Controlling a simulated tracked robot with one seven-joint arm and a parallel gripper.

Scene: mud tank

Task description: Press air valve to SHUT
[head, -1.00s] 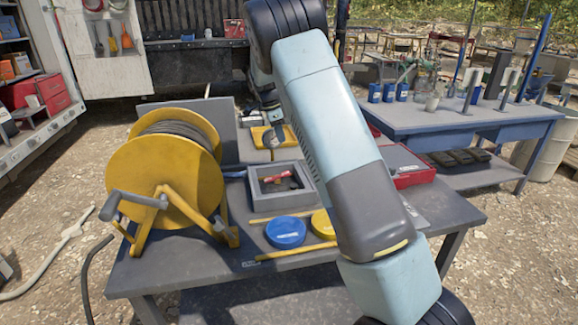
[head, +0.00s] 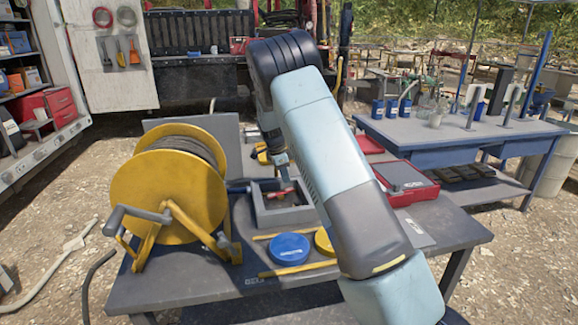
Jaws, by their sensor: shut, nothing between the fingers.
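An open grey box (head: 262,214) stands on the table, with a small red piece (head: 284,192) in it. The red piece may be the air valve's lever, but it is too small to be sure, and I cannot read any SHUT mark. My gripper (head: 285,178) points down at the back of the box, close above the red piece. Its fingers look shut and empty. I cannot tell whether they touch the red piece. My arm hides the right side of the box.
A yellow cable reel (head: 168,195) with a crank stands left of the box. A blue round lid (head: 289,248), a yellow lid (head: 324,241) and yellow rods lie in front. A red case (head: 405,180) lies to the right. A blue bench (head: 440,135) stands behind at right.

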